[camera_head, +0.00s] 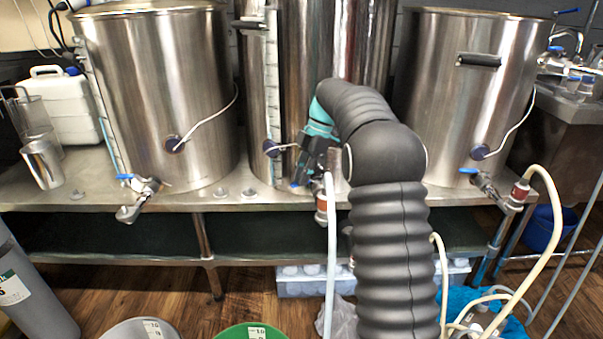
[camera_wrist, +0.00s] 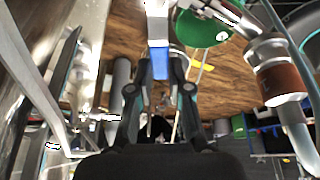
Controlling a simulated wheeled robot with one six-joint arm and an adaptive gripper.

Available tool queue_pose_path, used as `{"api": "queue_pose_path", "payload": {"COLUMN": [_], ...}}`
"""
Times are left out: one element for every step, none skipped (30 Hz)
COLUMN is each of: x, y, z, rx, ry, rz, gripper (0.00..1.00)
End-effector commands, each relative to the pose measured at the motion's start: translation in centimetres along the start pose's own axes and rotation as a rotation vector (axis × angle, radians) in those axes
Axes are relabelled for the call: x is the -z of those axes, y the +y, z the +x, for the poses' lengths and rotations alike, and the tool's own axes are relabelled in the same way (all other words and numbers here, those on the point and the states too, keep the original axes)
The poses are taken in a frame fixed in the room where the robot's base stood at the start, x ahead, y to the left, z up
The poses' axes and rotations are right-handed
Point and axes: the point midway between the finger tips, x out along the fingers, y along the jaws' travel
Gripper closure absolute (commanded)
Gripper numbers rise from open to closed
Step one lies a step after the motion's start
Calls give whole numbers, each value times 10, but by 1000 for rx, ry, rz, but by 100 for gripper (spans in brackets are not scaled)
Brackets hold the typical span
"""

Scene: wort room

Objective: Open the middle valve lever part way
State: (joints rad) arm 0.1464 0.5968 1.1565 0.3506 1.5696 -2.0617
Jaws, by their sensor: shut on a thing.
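The middle kettle (camera_head: 335,50) is steel and stands on the bench behind my arm. My gripper (camera_head: 303,178) is at its valve, low on its front. In the wrist view, my gripper's fingers (camera_wrist: 160,66) are closed on the blue middle valve lever (camera_wrist: 159,63). In the head view, only a small blue part of the lever (camera_head: 296,185) shows under my gripper. The valve's metal body (camera_wrist: 262,47) and red-brown coupling (camera_wrist: 282,80) show at the right of the wrist view. In the head view, my arm and gripper hide most of the valve.
Left kettle (camera_head: 160,80) and right kettle (camera_head: 462,90) have their own blue levers, the left lever (camera_head: 130,178) and right lever (camera_head: 469,171). A pale hose (camera_head: 331,260) hangs below the middle valve. A green bucket (camera_head: 250,332) stands on the floor in front.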

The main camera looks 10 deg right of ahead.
Motion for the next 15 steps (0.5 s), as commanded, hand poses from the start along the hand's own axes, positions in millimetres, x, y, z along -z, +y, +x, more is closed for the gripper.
{"api": "queue_pose_path", "payload": {"x": [0, 0, 0, 0, 0, 0, 0, 0, 0, 0, 0, 0, 0, 0, 0], "y": [0, 0, 0, 0, 0, 0, 0, 0, 0, 0, 0, 0, 0, 0, 0], "z": [1, 1, 1, 1, 1, 1, 1, 1, 1, 1, 1, 1, 1, 1, 1], "rx": [3, 3, 3, 3, 3, 3, 2, 2, 2, 2, 2, 2, 2, 2, 2], "ry": [0, 0, 0, 0, 0, 0, 0, 0, 0, 0, 0, 0, 0, 0, 0], "rz": [-1, -1, -1, -1, -1, 0, 0, 0, 0, 0, 0, 0, 0, 0, 0], "gripper": [100, 100, 100, 100, 100, 100, 100, 100, 100, 77, 69, 59, 56, 56, 56]}}
